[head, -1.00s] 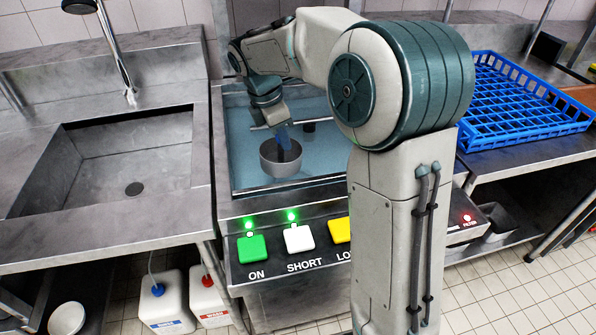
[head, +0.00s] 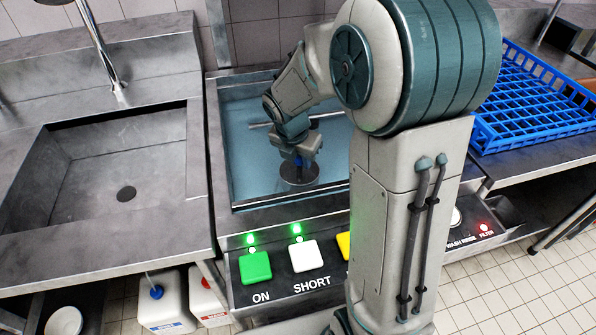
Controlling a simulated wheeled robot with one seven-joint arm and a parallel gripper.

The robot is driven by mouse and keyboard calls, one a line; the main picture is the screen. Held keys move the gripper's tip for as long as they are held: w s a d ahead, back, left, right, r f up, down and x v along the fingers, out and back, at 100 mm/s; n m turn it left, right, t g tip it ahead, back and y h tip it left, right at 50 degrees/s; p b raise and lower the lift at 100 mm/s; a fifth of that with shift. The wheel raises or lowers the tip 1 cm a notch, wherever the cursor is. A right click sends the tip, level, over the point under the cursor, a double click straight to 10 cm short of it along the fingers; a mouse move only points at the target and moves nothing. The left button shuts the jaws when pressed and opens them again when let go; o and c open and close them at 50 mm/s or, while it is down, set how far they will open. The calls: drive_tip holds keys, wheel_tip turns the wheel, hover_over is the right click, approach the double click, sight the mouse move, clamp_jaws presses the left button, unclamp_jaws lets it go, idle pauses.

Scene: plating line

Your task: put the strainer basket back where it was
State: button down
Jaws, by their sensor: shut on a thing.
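The strainer basket (head: 290,178) is a round, dark grey metal cup in the blue basin of the wash machine (head: 240,150). It sits low near the basin's front, and little of its side wall shows. My gripper (head: 298,160) points down over the basket's middle and is shut on its central handle. I cannot tell whether the basket is seated in an opening or still hangs from the gripper. My arm hides the basin's right part.
A steel sink (head: 120,165) lies to the left and a blue dish rack (head: 535,105) to the right. A green ON button (head: 255,266) and a white SHORT button (head: 306,256) are on the front panel.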

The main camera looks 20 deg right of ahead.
sight(298, 165)
drive_tip(key=shift+f+b, duration=0.3)
drive_tip(key=shift+f, duration=1.6)
drive_tip(key=shift+f, duration=0.15)
drive_tip(key=c, duration=1.2)
unclamp_jaws()
